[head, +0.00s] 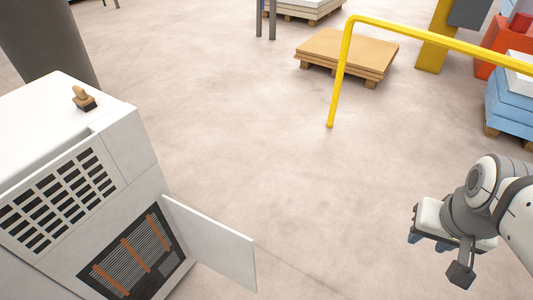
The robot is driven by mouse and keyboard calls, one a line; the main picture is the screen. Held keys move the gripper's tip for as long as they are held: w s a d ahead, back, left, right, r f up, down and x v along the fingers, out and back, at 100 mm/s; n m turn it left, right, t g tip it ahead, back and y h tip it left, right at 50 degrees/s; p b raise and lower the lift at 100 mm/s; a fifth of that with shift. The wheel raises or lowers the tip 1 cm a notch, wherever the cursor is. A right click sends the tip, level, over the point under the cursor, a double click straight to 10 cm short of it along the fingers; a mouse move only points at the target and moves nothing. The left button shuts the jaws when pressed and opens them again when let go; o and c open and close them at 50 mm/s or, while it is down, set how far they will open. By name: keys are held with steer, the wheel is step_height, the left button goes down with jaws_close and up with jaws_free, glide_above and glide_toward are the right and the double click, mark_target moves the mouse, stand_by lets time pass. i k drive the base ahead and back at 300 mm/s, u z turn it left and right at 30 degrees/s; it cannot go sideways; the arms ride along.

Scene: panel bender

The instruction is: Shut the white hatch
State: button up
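The white hatch (213,246) stands swung open on the front of a white machine cabinet (128,150) at the left. It is hinged on the right side of a dark opening (138,256) with orange bars and fine slats inside. My gripper (436,262) is at the lower right, well to the right of the hatch and apart from it. It points downward, and whether its fingers are open or shut is not clear. Nothing can be seen held in it.
A yellow rail (343,75) stands behind, running to the right. A pallet with brown sheets (345,50) lies beyond it. Blue stacked boxes (510,105) stand at the right edge. A brush-like object (83,98) lies on the cabinet top. The floor between hatch and gripper is clear.

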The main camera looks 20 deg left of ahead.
mark_target(228, 252)
steer(key=z, duration=0.05)
steer(key=i, duration=1.95)
steer(key=z, duration=5.85)
steer(key=i, duration=0.1)
steer(key=z, duration=2.45)
steer(key=i, duration=0.55)
steer(key=u, duration=0.15)
steer(key=k, duration=0.55)
steer(key=z, duration=0.2)
